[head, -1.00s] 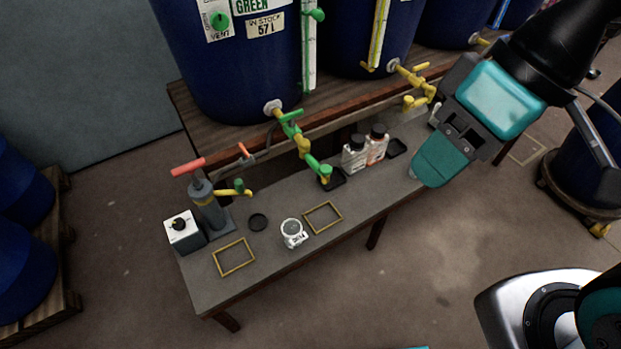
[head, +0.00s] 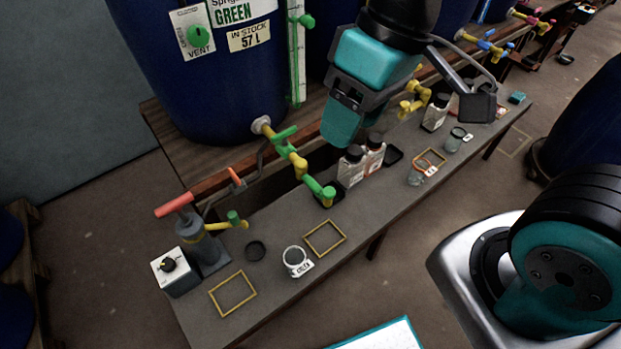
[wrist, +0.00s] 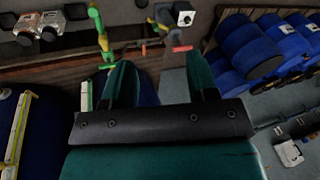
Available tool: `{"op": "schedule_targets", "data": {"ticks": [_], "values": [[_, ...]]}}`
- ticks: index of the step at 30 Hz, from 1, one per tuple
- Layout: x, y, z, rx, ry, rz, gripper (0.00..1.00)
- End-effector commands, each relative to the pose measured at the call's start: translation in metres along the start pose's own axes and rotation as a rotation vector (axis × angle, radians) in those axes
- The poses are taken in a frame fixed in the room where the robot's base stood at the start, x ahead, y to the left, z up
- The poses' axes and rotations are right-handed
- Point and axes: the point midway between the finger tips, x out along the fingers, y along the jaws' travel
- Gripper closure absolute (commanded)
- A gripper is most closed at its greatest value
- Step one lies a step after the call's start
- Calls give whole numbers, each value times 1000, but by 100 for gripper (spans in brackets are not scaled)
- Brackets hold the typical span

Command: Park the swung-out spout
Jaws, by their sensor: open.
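The GREEN vat (head: 200,90) has a green and yellow tap spout (head: 299,165). The spout reaches out over the bench, and its green end hangs above a small black tray. It also shows in the wrist view (wrist: 98,28). On the bench's left end, a grey hand pump (head: 200,246) with a red handle has a short yellow spout (head: 226,225) with a green knob. My gripper (head: 341,125) is open and empty, above and to the right of the green vat's spout, apart from it. Both teal fingers show in the wrist view (wrist: 160,65).
A white box with a black knob (head: 170,268), a white-labelled cup (head: 296,262), and two yellow frames (head: 233,293) are on the narrow bench (head: 282,310). Bottles (head: 352,166) stand right of the spout, below my gripper. A yellow tap (head: 411,106) is farther right.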

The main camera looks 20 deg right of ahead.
Motion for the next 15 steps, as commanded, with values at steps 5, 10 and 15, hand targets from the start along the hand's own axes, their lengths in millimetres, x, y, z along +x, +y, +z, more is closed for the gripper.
{"op": "schedule_targets", "data": {"ticks": [5, 10, 15], "values": [[104, 74, -55, 101, -78, 161, 47], [186, 130, -96, 180, -132, 327, 47], [232, 161, -115, 221, -158, 432, 47]]}}
